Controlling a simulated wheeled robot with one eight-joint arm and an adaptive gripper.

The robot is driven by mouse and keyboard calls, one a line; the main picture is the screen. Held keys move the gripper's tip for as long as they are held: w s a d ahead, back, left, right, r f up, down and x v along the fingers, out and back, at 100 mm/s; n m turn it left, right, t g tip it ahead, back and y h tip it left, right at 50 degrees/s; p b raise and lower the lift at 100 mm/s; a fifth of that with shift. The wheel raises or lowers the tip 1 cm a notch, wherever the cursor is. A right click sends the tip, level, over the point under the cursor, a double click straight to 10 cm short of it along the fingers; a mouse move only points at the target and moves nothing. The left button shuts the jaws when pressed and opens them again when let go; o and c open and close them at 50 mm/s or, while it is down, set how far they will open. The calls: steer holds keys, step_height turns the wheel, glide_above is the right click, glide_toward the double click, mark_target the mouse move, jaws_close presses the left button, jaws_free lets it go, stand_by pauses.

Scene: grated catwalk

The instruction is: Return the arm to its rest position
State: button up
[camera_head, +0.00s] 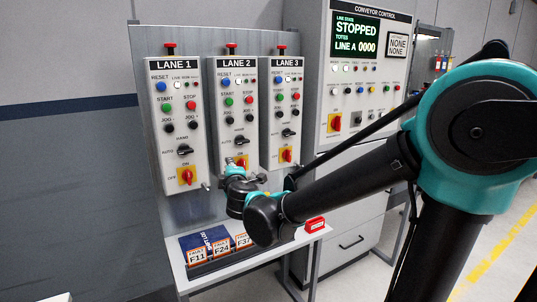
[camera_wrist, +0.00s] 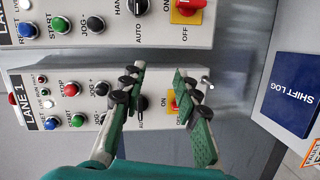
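My arm reaches in from the right in the head view. Its end, with my gripper (camera_head: 240,163), is low in front of the LANE 2 panel (camera_head: 239,130). In the wrist view my gripper (camera_wrist: 160,72) is open, with its two green fingers apart and nothing between them. Behind the fingers lies the LANE 1 panel (camera_wrist: 70,88), seen turned sideways. The fingers partly cover its selector switch and its yellow-and-red ON/OFF switch (camera_wrist: 173,103). I cannot tell whether the fingers touch the panel.
The LANE 3 panel (camera_head: 284,120) and the conveyor control cabinet (camera_head: 345,100), reading STOPPED, stand to the right. Below is a small table (camera_head: 182,284) with a blue shift log (camera_head: 196,238), orange-edged tags (camera_head: 221,247) and a red block (camera_head: 315,225). The wall side at left is clear.

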steer(key=d+f+m+g+h, duration=0.1)
steer(key=d+f+m+h, duration=0.25)
steer(key=d, duration=0.55)
steer(key=d+f+m+g+h, duration=0.15)
steer(key=d+f+m, duration=0.25)
steer(key=d, duration=0.5)
steer(key=s+d+f+m+g+h, duration=0.2)
steer(key=s+d+f+m, duration=0.15)
steer(key=d, duration=0.25)
steer(key=s+d+f+m+g+h, duration=0.1)
steer(key=s+d+f+m+g, duration=0.1)
steer(key=d+f, duration=0.4)
steer(key=s+d+f+m+g+y, duration=0.1)
steer(key=s+d+f+m+g, duration=0.1)
steer(key=s+f, duration=0.3)
steer(key=s+d+f+m+g+y, duration=0.1)
steer(key=s+d+f+m+g, duration=0.2)
steer(key=s, duration=0.8)
steer(key=shift+f+m+y, duration=0.3)
steer(key=shift+f+m, duration=0.6)
